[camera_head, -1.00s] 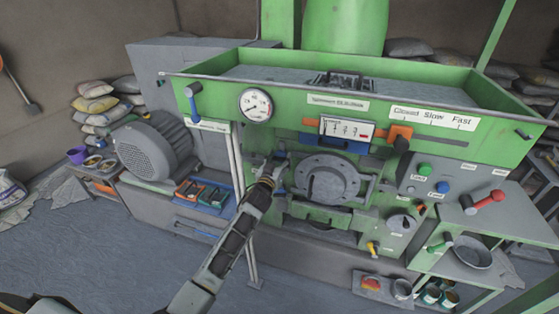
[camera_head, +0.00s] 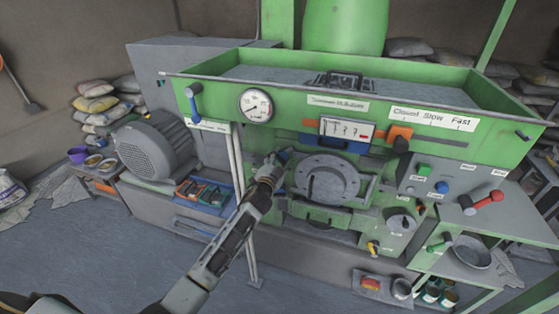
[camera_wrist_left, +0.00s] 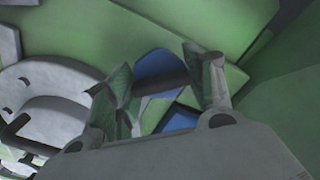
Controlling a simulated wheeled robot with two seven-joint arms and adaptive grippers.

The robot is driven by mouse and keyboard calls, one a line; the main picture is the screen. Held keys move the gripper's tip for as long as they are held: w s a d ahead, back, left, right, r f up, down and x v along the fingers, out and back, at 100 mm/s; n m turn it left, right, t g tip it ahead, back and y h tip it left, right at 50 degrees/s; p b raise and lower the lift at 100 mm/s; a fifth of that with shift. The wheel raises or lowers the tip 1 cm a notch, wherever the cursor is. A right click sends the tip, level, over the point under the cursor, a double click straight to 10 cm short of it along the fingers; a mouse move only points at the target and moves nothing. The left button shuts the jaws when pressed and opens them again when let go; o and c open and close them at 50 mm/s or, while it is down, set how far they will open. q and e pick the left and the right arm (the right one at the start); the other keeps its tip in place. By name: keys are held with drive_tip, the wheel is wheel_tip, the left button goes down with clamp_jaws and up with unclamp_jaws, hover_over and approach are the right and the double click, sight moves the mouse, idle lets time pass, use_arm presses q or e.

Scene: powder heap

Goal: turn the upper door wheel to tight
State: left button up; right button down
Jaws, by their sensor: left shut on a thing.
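The upper door wheel (camera_head: 284,155) shows as a small blue part at the upper left of the round grey door (camera_head: 327,180), mostly hidden by my left gripper (camera_head: 273,165). In the left wrist view, the blue wheel (camera_wrist_left: 158,66) lies behind my left gripper (camera_wrist_left: 162,82). The two fingers are shut on the wheel, with a dark bar between them. How tight the wheel is cannot be told. My right gripper is not in view.
The green machine front carries a round gauge (camera_head: 256,105), a counter panel (camera_head: 346,130) and an orange slider (camera_head: 399,136) above the door. The floor in front is clear.

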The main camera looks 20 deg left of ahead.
use_arm(q)
drive_tip(key=m, duration=0.4)
drive_tip(key=shift+m, duration=0.4)
drive_tip(key=shift+m+p, duration=0.3)
drive_tip(key=shift+m, duration=1.6)
drive_tip(key=o, duration=1)
drive_tip(key=shift+o, duration=0.2)
drive_tip(key=shift+s, duration=0.2)
drive_tip(key=s, duration=1.1)
drive_tip(key=shift+s+a, duration=0.2)
drive_tip(key=shift+s, duration=0.15)
drive_tip(key=shift+d+n, duration=0.1)
drive_tip(key=shift+n, duration=0.2)
